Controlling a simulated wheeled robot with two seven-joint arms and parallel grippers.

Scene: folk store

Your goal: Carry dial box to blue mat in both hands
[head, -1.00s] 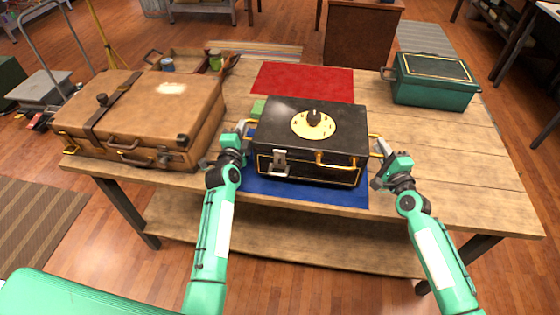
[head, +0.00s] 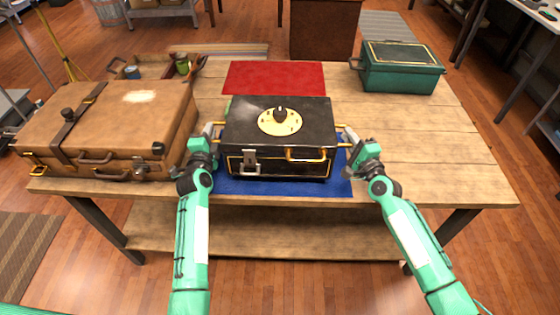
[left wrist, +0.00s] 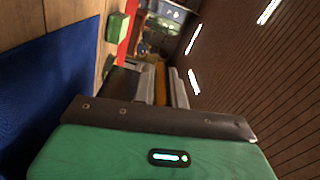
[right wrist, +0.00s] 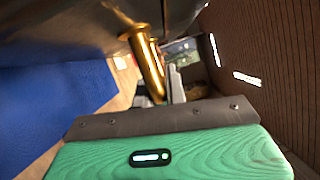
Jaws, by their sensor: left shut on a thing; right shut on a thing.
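The dial box (head: 318,130) is black with gold trim, a round cream dial on its lid, a front latch and gold side handles. It is level, over the blue mat (head: 285,188), whose front strip and right edge show. Whether its base touches the mat cannot be told. My left gripper (head: 212,136) is shut on the left side handle. My right gripper (head: 350,144) is shut on the right side handle; the gold handle (right wrist: 148,68) shows between its fingers in the right wrist view. The mat also shows in both wrist views (left wrist: 45,85), (right wrist: 50,95).
A brown suitcase (head: 120,120) stands close left of my left gripper. A red mat (head: 275,77) lies behind the box, with a small green block (left wrist: 118,27) nearby. A green case (head: 400,72) stands at the back right. The right part of the wooden table (head: 430,150) is clear.

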